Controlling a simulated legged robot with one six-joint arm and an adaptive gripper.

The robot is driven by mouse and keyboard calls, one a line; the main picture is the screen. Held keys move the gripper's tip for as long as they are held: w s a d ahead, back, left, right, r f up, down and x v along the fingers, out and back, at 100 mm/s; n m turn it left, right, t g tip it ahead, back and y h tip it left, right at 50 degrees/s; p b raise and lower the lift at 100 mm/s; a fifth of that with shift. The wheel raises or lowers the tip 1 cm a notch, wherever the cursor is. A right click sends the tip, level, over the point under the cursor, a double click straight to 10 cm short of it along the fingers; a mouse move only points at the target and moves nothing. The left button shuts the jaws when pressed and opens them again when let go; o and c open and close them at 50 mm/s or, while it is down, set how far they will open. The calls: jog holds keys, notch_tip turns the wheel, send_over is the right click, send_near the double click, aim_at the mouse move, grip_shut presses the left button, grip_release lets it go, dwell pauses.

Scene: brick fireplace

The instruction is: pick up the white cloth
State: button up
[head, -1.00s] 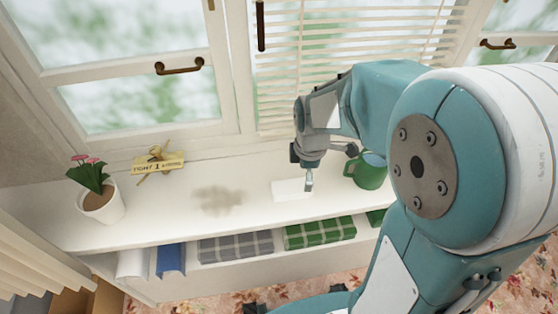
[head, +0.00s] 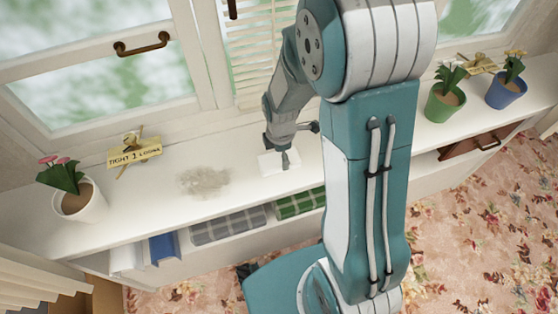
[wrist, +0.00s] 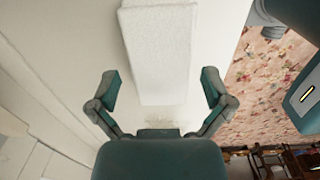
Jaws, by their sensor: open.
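The white cloth (head: 268,166) lies as a folded, block-like piece on the white shelf top below the window. In the wrist view the cloth (wrist: 158,48) runs from the top edge down toward the space between my fingers. My gripper (head: 286,158) is at the cloth's right side in the head view. In the wrist view my gripper (wrist: 160,82) is open, with one finger on each side of the cloth's near end. I cannot tell whether the fingers touch it.
A grey-brown smudge (head: 205,182) marks the shelf left of the cloth. A pink-flowered pot (head: 80,203) and a yellow sign (head: 134,155) stand farther left. Green (head: 445,102) and blue (head: 506,92) pots stand right. Folded plaid cloths (head: 228,226) lie on the lower shelf.

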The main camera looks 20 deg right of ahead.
notch_tip(320, 180, down, 3)
jog(key=shift+r, duration=0.2)
jog(key=shift+d, duration=0.1)
jog(key=c, duration=0.8)
jog(key=shift+c, duration=0.3)
jog(key=shift+r, duration=0.15)
